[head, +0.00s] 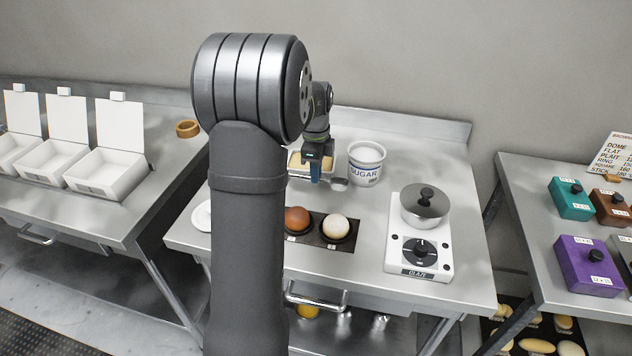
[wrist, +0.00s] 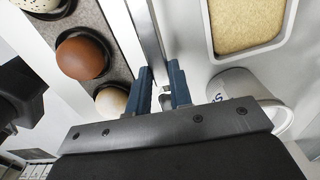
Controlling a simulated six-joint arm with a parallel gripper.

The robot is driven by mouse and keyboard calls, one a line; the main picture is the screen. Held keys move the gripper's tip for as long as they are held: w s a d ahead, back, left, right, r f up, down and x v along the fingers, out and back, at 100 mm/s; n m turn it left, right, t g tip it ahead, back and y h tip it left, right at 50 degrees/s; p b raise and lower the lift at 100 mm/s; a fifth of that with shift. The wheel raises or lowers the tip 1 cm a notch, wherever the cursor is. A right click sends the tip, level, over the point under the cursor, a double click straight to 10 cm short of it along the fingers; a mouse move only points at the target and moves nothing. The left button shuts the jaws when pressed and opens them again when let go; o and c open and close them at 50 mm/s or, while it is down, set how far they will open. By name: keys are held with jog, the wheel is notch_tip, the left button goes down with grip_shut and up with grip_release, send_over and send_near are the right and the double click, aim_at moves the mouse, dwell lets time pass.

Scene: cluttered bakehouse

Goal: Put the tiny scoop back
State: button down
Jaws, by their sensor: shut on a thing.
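My gripper (head: 315,176) is over the middle table, its blue fingers pointing down. In the wrist view the fingers (wrist: 161,88) are close together with a small silvery piece of the tiny scoop (wrist: 165,98) between them. In the head view a small shiny part of the scoop (head: 338,184) shows just right of the fingers. Most of the scoop is hidden. The white sugar crock (head: 366,170) stands upright to the right of my gripper, and its side also shows in the wrist view (wrist: 240,88). A rectangular tub of tan grains (head: 298,172) is behind the fingers.
A dark egg tray (head: 318,243) holding brown and white eggs lies in front of the gripper. White open boxes (head: 110,172) line the left table. Bare metal lies between tray and scale.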

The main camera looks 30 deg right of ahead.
jog(key=shift+f, duration=2)
jog(key=shift+f, duration=0.1)
jog(key=c, duration=1.3)
grip_release()
notch_tip(320, 180, up, 12)
jog(key=shift+w+r, duration=0.1)
jog(key=shift+f, duration=4)
